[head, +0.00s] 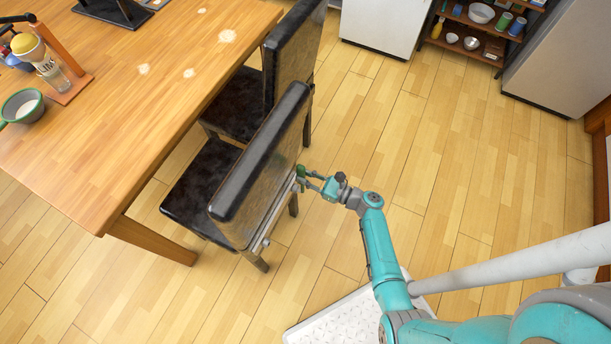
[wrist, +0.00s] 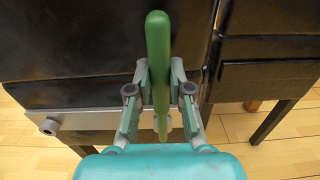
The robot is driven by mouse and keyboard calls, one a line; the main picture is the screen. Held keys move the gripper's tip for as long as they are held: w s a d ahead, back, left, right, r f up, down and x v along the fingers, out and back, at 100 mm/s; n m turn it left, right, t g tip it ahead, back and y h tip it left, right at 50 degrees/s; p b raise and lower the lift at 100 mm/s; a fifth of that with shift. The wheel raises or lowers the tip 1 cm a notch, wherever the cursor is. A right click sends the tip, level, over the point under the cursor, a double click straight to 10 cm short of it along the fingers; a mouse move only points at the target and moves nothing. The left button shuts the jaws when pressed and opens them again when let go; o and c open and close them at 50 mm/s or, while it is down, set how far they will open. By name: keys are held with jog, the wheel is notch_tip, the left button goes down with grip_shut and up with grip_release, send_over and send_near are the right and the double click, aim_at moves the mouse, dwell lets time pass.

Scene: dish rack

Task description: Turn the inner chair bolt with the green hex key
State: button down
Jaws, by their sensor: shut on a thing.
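The green hex key (wrist: 158,50) stands upright in the wrist view between the two fingers of my gripper (wrist: 160,75), which is shut on it. In the head view, my gripper (head: 309,179) is at the right end of the metal bar (head: 279,213) on the near chair's back, and the key (head: 301,170) shows as a small green spot. In the wrist view, one bolt (wrist: 50,126) sticks out at the bar's left end, away from the key. A pale round part (wrist: 169,122), perhaps the inner bolt, is mostly hidden behind the key. I cannot tell whether the key engages it.
The near black chair (head: 257,150) stands beside the wooden table (head: 130,110), with a second chair (head: 293,55) beyond it. A bowl (head: 22,105) and other items sit on the table. Floor right of the chairs is clear. A shelf (head: 470,22) stands at the back.

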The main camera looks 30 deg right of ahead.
jog(key=shift+w+a, duration=0.3)
jog(key=shift+w, duration=0.1)
jog(key=c, duration=1)
grip_release()
jog(key=c, duration=0.4)
